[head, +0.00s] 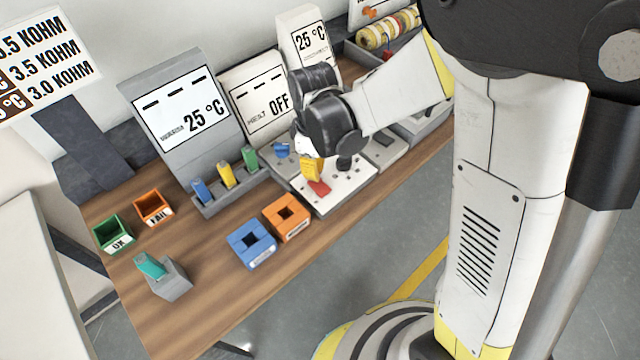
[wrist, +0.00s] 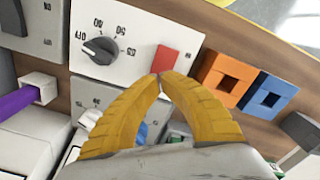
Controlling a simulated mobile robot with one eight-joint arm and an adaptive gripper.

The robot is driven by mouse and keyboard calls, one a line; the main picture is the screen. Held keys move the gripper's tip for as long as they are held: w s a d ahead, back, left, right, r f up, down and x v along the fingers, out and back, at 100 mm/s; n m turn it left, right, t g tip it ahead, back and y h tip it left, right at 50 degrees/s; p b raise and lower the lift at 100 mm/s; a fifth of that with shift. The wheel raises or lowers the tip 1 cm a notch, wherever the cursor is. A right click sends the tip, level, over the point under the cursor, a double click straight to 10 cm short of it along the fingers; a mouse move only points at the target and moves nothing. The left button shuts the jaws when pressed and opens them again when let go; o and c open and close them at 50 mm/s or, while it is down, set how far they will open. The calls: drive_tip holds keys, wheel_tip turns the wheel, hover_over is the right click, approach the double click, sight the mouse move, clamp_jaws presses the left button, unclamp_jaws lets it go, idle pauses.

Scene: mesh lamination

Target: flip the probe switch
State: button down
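My gripper (head: 312,172) has yellow fingers and hangs over the white heater panel (head: 345,188) on the bench. In the wrist view the fingertips (wrist: 160,78) come together with nothing visible between them. They are beside the near edge of a red rectangular piece (wrist: 166,58) on that panel, which also shows in the head view (head: 319,187). I cannot tell whether they touch it. A black dial (wrist: 100,50) on the same panel points toward OFF. No label marks the probe switch, so I cannot tell which part it is.
Displays stand behind, reading 25 °C (head: 182,112) and HEAT OFF (head: 262,100). Orange (head: 287,217) and blue (head: 252,244) square blocks sit left of the panel. Colored pieces stand in a grey rack (head: 232,191). Green (head: 113,235) and orange (head: 153,207) bins are farther left.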

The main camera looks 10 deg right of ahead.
drive_tip(key=shift+f+b, duration=1.2)
drive_tip(key=shift+f, duration=0.15)
idle(0.5)
drive_tip(key=shift+r+p, duration=2.55)
drive_tip(key=shift+r, duration=1.05)
drive_tip(key=shift+d+r, duration=0.15)
drive_tip(key=s+d+r+m+t+b, duration=0.4)
drive_tip(key=s+d+r+m+t, duration=0.3)
drive_tip(key=s+d+r+m, duration=0.4)
drive_tip(key=shift+d+r+m, duration=0.2)
drive_tip(key=shift+d+m, duration=0.7)
drive_tip(key=shift+d, duration=0.2)
drive_tip(key=shift+w, duration=0.1)
